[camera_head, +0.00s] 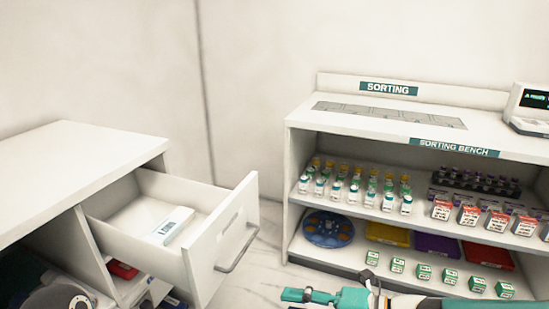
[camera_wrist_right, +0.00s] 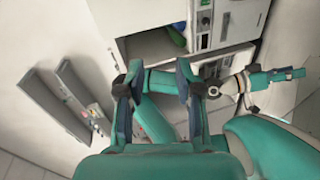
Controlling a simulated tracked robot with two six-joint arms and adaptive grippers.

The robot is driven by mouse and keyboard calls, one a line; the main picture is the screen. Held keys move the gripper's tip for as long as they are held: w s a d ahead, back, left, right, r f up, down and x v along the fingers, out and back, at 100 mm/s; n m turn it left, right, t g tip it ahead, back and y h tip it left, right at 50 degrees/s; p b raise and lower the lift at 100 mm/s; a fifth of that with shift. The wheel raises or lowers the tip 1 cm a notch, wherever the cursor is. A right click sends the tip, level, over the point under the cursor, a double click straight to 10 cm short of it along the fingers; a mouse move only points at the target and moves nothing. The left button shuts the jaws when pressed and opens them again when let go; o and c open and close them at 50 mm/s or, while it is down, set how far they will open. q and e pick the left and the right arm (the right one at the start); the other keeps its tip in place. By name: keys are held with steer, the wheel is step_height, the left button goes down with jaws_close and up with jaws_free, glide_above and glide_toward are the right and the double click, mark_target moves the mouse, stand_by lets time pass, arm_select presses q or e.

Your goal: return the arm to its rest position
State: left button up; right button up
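My right gripper (camera_wrist_right: 159,78) is open in the right wrist view, with its two dark-tipped fingers wide apart and no object held between them. In the head view a teal gripper (camera_head: 318,296) lies along the bottom edge, on an arm that comes in from the right. Another teal gripper (camera_wrist_right: 285,76) on a pale wrist shows at the right of the wrist view. It appears to be my left one, but its finger opening is too small to judge. A grey arm joint shows at the bottom left of the head view.
An open drawer (camera_head: 238,222) with a white labelled box (camera_head: 172,226) juts from the left cabinet (camera_head: 75,160). The sorting bench (camera_head: 300,118) on the right holds vials, small boxes, coloured trays and a blue round rack (camera_head: 328,229). Marble floor (camera_head: 262,270) lies between them.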

steer(key=s+d+f+m+g+h+p, duration=0.1)
steer(key=s+d+f+m+h+p, duration=0.1)
steer(key=m+p, duration=0.5)
steer(key=s+d+f+m+g+h+p, duration=0.2)
steer(key=s+f+m+p, duration=0.5)
steer(key=m, duration=0.8)
steer(key=s+d+f+m+g+h+p, duration=0.1)
steer(key=s+d+f+m+h+p, duration=0.3)
steer(key=m+p, duration=0.5)
steer(key=shift+s+f+m+g+h, duration=0.15)
steer(key=shift+s+m+g+h, duration=0.15)
steer(key=shift+m+h, duration=0.7)
